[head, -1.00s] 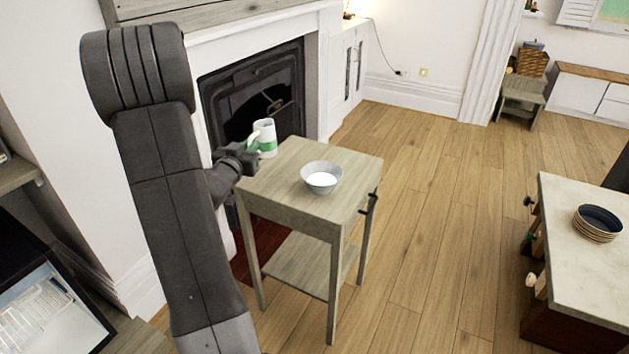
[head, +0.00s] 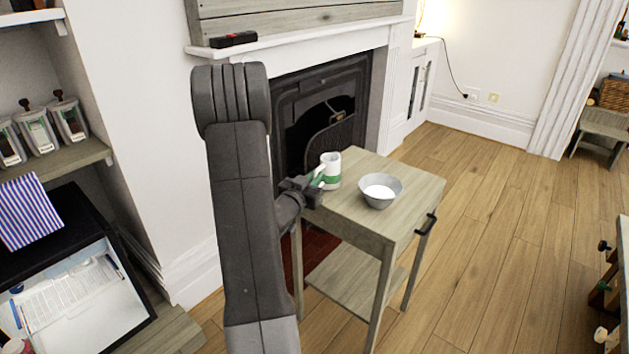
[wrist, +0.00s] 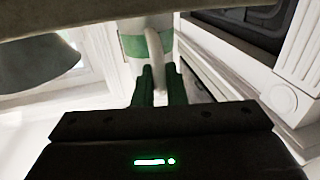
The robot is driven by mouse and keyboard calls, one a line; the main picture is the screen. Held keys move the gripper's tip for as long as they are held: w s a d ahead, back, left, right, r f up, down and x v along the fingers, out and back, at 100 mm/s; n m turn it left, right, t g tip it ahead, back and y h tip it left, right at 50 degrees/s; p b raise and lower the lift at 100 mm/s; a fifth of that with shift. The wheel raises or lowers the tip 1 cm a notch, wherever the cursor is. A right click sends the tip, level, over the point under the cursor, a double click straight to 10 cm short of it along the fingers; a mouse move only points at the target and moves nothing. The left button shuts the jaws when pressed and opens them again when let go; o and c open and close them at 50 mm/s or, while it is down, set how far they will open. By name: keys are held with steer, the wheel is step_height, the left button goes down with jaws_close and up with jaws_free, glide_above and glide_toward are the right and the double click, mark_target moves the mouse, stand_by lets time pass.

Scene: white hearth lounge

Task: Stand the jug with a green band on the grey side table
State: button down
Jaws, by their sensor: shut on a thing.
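The white jug with a green band (head: 331,162) is upright at the far-left part of the grey side table's top (head: 420,190). My gripper (head: 314,184) reaches it from the left and is shut on its handle. In the wrist view the picture is inverted, with the jug (wrist: 146,47) at top centre and its pale handle between my fingers (wrist: 158,88). The tabletop shows along that view's top edge. I cannot tell whether the jug's base touches the table.
A grey bowl with white contents (head: 380,192) stands on the tabletop, just right of the jug. The fireplace (head: 318,120) is behind the table. A shelf with canisters (head: 70,120) is at the left. The wooden floor (head: 490,250) right of the table is clear.

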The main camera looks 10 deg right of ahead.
steer(key=shift+f, duration=0.15)
steer(key=c, duration=1.5)
jaws_free()
steer(key=shift+r, duration=0.35)
steer(key=v, duration=1.2)
